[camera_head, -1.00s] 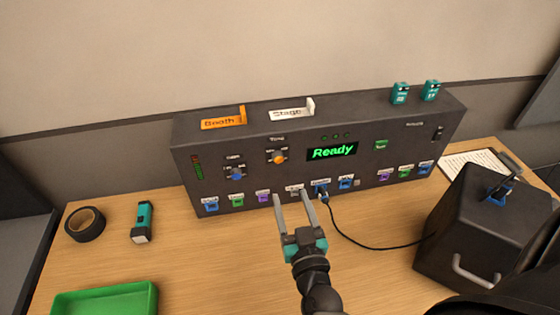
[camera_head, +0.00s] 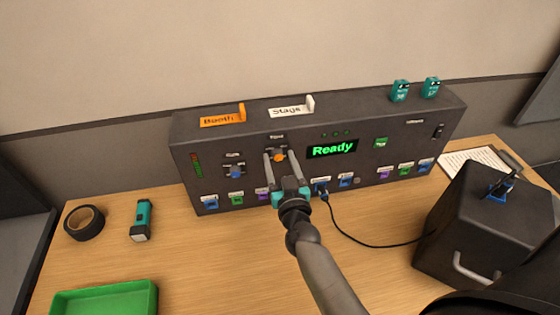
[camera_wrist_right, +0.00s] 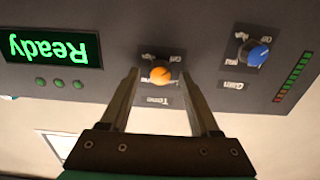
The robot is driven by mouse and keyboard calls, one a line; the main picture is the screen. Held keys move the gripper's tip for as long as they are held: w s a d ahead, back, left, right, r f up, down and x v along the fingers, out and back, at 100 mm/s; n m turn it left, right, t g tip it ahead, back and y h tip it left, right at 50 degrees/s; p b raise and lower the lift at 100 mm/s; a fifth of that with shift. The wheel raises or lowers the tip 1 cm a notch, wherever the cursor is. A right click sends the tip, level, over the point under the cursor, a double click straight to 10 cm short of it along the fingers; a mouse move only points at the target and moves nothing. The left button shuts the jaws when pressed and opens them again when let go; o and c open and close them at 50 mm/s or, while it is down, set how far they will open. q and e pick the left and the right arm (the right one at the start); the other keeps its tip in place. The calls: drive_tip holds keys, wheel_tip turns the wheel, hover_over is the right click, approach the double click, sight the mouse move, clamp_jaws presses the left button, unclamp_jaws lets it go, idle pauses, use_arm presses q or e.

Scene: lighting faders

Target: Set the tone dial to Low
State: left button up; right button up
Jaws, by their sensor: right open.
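The tone dial is an orange knob (camera_head: 279,157) on the front of the dark control panel (camera_head: 386,116). In the right wrist view the orange knob (camera_wrist_right: 160,75) sits above the word "Tone", upside down, between and just beyond my fingertips. I cannot tell whether the fingers touch the knob. My left gripper is not in view.
A blue gain dial (camera_head: 235,172) is left of the tone dial. A green "Ready" display (camera_head: 332,149) is to its right. Coloured sockets line the panel's lower edge, one with a black cable. A dark box (camera_head: 480,225) stands right; a green tray (camera_head: 105,299) lies front left.

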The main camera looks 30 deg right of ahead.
clamp_jaws()
idle(0.5)
